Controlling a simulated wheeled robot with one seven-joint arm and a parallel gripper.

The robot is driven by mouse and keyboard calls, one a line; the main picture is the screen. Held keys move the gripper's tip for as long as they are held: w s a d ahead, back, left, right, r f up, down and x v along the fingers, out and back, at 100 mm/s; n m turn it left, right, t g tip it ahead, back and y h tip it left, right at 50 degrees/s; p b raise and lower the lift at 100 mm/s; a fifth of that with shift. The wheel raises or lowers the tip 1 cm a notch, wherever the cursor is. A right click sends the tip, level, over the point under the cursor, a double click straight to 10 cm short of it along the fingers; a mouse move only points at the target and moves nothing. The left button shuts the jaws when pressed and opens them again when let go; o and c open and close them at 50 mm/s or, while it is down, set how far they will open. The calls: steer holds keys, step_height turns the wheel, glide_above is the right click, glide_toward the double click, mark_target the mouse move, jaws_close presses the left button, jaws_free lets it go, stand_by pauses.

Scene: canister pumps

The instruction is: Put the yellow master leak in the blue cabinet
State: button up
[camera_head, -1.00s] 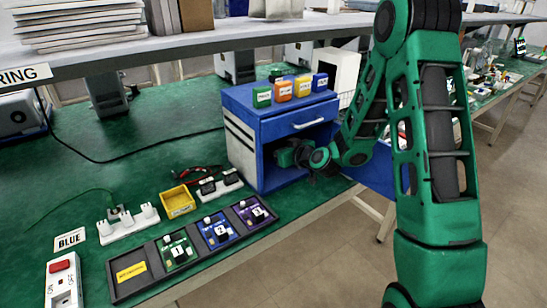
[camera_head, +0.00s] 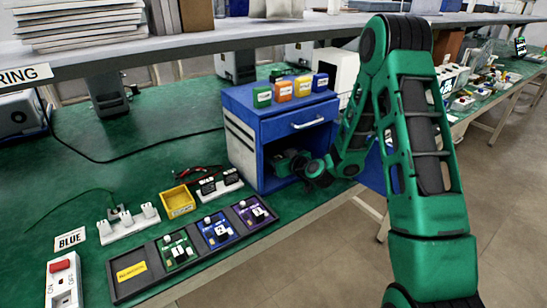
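The blue cabinet (camera_head: 238,98) stands on the green bench, its front compartment open and its blue door (camera_head: 372,175) swung out to the right behind my arm. My gripper (camera_head: 282,163) is inside the compartment opening, low and dark, so its fingers and anything between them cannot be made out. No yellow master leak can be clearly seen. In the black tray (camera_head: 117,294), the leftmost slot holds only a flat yellow label (camera_head: 131,272), with no module standing on it.
Green, blue and purple numbered modules (camera_head: 217,231) fill the other tray slots. A yellow bin (camera_head: 178,201) and white power strip (camera_head: 128,224) lie left of the cabinet. Small coloured boxes (camera_head: 284,90) stand on the cabinet top. A shelf (camera_head: 200,42) overhangs the bench.

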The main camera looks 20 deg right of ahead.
steer(key=shift+o, duration=0.6)
steer(key=v, duration=1.1)
steer(key=shift+d, duration=0.1)
steer(key=shift+s+d+r, duration=0.1)
steer(key=shift+s+r, duration=0.1)
steer(key=shift+s, duration=0.2)
steer(key=s+n+g, duration=0.2)
steer(key=s+g, duration=0.4)
steer(key=s, duration=0.4)
steer(key=s+d+r+m+g+h, duration=0.1)
steer(key=s+d+r+m+g, duration=0.1)
steer(key=s, duration=0.7)
steer(key=s+d+r+m+g+h, duration=0.2)
steer(key=s+d+m, duration=0.4)
steer(key=s, duration=0.4)
steer(key=s+d+r+m+g+h, duration=0.1)
steer(key=s+d+r+m+g, duration=0.2)
steer(key=s, duration=0.7)
step_height(320, 180, up, 2)
steer(key=shift+d+r+m+g, duration=0.2)
steer(key=shift+d+m+g, duration=0.25)
steer(key=shift+d, duration=0.6)
